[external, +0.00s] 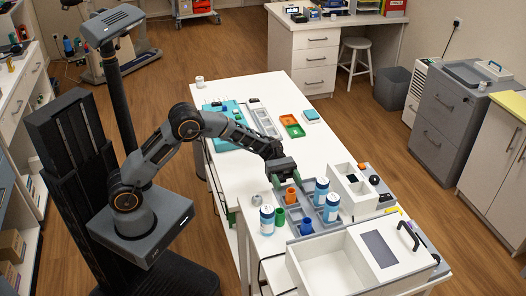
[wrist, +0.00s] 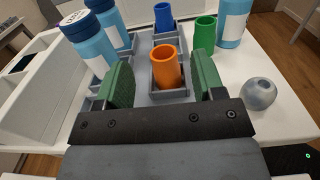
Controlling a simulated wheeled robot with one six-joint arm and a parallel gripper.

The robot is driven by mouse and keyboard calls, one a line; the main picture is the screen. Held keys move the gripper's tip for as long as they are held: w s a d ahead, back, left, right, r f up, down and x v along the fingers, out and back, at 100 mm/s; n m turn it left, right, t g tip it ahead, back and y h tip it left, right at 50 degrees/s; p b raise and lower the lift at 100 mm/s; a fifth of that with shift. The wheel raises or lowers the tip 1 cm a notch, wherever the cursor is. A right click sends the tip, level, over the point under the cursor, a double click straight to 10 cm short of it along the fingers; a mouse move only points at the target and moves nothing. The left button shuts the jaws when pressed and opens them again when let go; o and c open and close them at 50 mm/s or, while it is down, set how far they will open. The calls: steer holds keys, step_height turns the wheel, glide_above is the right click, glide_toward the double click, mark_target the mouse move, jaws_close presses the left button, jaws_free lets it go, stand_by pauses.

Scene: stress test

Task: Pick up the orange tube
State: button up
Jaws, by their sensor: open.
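The orange tube (wrist: 166,68) stands upright in a compartment of a grey tray (wrist: 186,91) in the wrist view. It also shows in the external view (external: 291,195), just below the gripper. My gripper (wrist: 164,82) is open, with one green finger pad on each side of the tube and gaps visible between them. In the external view my gripper (external: 284,182) points down over the tray, above the tube. Whether the fingertips reach down beside the tube is hard to tell.
A green tube (wrist: 204,32) and a blue tube (wrist: 164,18) stand close by. Blue-white bottles (wrist: 88,43) flank the left side, another (wrist: 233,24) the right. A grey ball-like object (wrist: 259,94) sits at right. A white box (external: 329,265) stands at the table's front.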

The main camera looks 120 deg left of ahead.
mark_target(291, 197)
steer(key=shift+x, duration=2.95)
steer(key=shift+s+f, duration=0.1)
steer(key=shift+s, duration=0.1)
steer(key=shift+c, duration=0.3)
steer(key=c, duration=0.9)
steer(key=shift+c, duration=0.2)
